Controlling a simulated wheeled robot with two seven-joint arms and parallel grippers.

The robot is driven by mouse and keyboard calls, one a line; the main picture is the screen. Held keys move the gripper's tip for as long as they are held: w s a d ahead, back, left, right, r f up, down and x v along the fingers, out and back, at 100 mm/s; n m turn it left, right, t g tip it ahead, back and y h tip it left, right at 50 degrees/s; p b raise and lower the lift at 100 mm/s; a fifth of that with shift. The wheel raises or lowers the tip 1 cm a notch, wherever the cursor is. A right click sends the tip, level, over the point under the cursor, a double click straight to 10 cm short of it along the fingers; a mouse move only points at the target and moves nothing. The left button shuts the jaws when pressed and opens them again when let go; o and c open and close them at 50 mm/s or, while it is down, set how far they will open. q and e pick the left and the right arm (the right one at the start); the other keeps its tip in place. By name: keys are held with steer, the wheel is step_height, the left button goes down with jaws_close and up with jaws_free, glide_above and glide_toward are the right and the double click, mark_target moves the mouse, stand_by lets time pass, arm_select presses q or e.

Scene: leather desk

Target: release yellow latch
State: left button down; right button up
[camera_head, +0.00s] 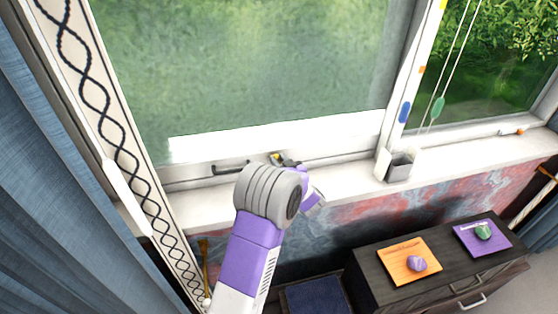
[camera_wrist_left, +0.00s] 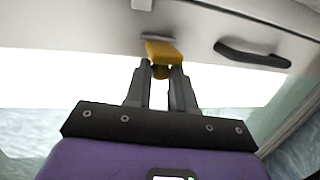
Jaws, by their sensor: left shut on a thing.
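The yellow latch (camera_head: 275,156) is on the white lower rail of the window. In the left wrist view the yellow latch (camera_wrist_left: 163,51) shows as a small block on a grey mount, with a rounded knob at its near end. My left gripper (camera_head: 289,162) reaches up to the rail. In the left wrist view the two grey fingers of my left gripper (camera_wrist_left: 160,70) are closed on the latch's near end from both sides. My wrist hides part of the sill below the latch in the head view. My right gripper is in neither view.
A black handle (camera_head: 231,167) sits on the rail left of the latch; it also shows in the left wrist view (camera_wrist_left: 252,55). A small grey cup (camera_head: 399,168) stands on the sill to the right. A dark cabinet (camera_head: 372,262) carries orange and purple items. Blue curtain (camera_head: 50,190) hangs left.

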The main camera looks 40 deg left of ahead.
arm_select(q)
steer(key=c, duration=1)
jaws_free()
steer(key=shift+o, duration=0.2)
steer(key=v, duration=0.7)
steer(key=shift+s+d+p, duration=0.2)
steer(key=shift+d+p, duration=0.05)
steer(key=shift+p, duration=0.2)
